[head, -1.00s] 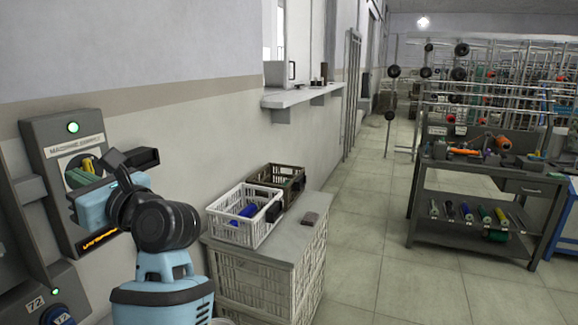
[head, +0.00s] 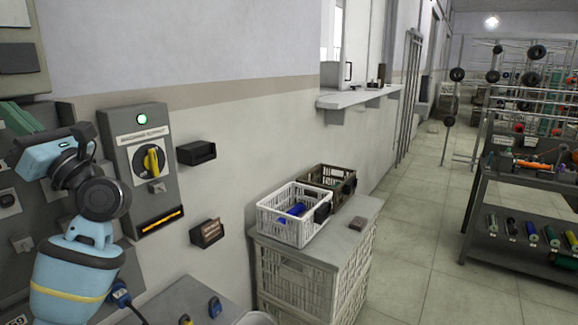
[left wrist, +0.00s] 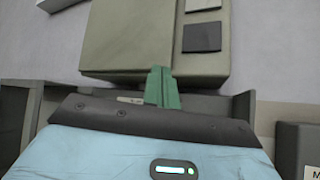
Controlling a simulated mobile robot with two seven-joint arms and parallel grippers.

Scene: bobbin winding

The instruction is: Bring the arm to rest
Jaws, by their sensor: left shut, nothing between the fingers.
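My left gripper (head: 20,118) is at the left edge of the head view, its green fingers pointing up and left, away from the switch panel. In the left wrist view the green fingers (left wrist: 162,88) are together with nothing between them, in front of a grey-beige wall box (left wrist: 130,45). The switch panel (head: 120,125) stands to the right of the gripper, apart from it. My right gripper is not in view.
Two small dark holders (head: 196,153) and (head: 207,233) are on the wall right of the panel. A white crate (head: 290,228) with blue items and a brown crate (head: 318,174) stand on a grey-topped stack. A workbench (head: 530,178) stands at right; the tiled floor (head: 415,230) between is clear.

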